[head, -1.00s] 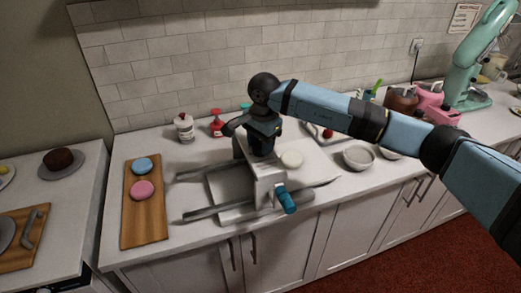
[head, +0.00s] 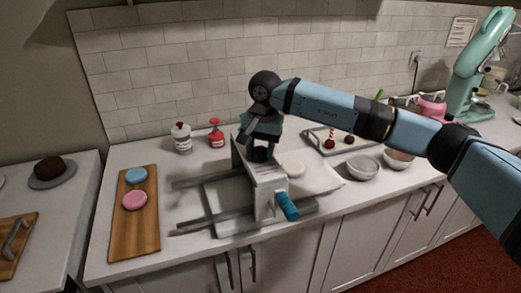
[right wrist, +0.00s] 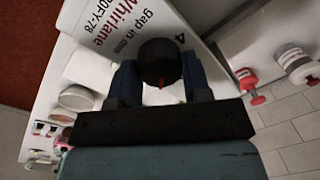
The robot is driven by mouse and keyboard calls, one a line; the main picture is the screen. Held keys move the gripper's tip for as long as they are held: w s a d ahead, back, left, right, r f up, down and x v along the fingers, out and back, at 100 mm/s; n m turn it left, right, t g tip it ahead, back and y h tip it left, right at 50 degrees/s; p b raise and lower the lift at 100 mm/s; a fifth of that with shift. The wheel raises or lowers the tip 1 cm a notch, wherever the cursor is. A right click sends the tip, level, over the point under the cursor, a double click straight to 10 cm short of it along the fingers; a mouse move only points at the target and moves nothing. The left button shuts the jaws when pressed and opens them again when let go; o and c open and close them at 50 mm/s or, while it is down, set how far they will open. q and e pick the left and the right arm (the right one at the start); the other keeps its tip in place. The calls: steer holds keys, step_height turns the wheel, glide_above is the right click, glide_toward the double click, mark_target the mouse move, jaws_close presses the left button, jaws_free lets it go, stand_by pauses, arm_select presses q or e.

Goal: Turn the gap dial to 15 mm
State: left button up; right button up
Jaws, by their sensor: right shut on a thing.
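The gap dial (right wrist: 160,60) is a black round knob with a red pointer mark, on the white top face of a machine (right wrist: 105,30). In the right wrist view the red mark points down the picture, toward my gripper's palm. Print reading "gap in" and a "4" show beside it; the rest of the scale is hidden. The machine (head: 266,190) also shows in the head view, with a blue-handled crank on its front. My right gripper (right wrist: 161,80) is shut on the dial, one finger on each side. In the head view my gripper (head: 261,146) mostly hides the dial. My left gripper is not in view.
A wooden board (head: 125,228) with a blue and a pink disc lies left of the machine. A white bottle (head: 181,138) and a red bottle (head: 216,133) stand behind. Bowls (head: 362,167) and a tray (head: 322,143) are to the right. Metal rails (head: 200,182) stick out leftward.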

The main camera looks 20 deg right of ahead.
mark_target(265, 150)
steer(key=o, duration=0.9)
steer(key=shift+r, duration=0.1)
steer(key=shift+r, duration=0.35)
steer(key=r, duration=0.8)
steer(key=d+r, duration=0.1)
steer(key=r, duration=0.4)
steer(key=shift+s+b, duration=0.25)
steer(key=shift+b, duration=0.15)
steer(key=shift+f, duration=0.1)
steer(key=shift+s, duration=0.1)
